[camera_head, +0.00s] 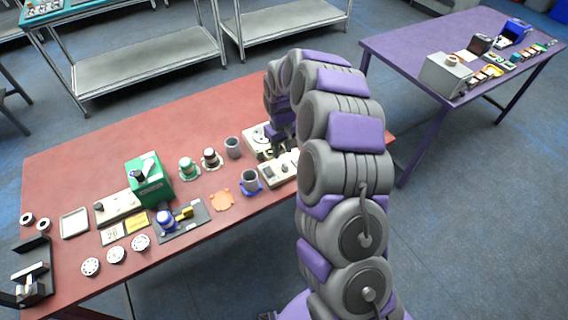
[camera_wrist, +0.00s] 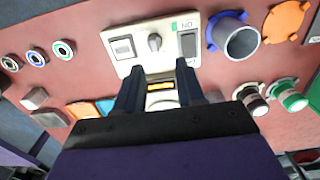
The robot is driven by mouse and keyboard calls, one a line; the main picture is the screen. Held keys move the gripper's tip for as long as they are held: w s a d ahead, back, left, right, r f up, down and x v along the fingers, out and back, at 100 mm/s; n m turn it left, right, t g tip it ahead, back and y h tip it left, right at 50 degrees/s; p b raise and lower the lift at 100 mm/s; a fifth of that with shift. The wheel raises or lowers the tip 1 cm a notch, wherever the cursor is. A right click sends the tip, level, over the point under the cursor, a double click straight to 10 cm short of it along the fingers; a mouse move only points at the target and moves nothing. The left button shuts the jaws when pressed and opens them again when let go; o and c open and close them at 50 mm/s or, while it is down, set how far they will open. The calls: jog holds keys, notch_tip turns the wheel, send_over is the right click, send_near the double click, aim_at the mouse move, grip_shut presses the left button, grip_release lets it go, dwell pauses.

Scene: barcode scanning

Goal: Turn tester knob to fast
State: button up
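No fast mark is readable. My gripper (camera_wrist: 160,84) is open, its two dark fingers apart, with the box's near part and a small yellow-orange patch showing between them. The knob is ahead of the fingertips, not between them. In the head view, the tester (camera_head: 276,172) is beside my arm, which partly hides it.
A grey cup (camera_wrist: 242,42) in a blue ring stands close right of the tester. An orange disc (camera_wrist: 286,20) and dark and green-topped containers are farther right. Small ringed pieces (camera_wrist: 64,49) lie left. A green box (camera_head: 150,182) stands farther along the red table (camera_head: 90,140).

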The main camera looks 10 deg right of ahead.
aim_at(285, 164)
jog(key=f, duration=0.3)
jog(key=shift+a+f+b, duration=0.2)
jog(key=shift+f+b, duration=0.1)
jog(key=shift+f, duration=0.05)
jog(key=d+f, duration=0.2)
jog(key=f, duration=0.1)
jog(key=shift+d+f+b, duration=0.3)
jog(key=shift+b, duration=0.05)
jog(key=shift+a+f, duration=0.1)
jog(key=shift+a, duration=1)
jog(key=shift+c, duration=1.4)
jog(key=shift+d, duration=0.75)
jog(key=shift+c, duration=1.4)
grip_shut()
jog(key=shift+a, duration=0.25)
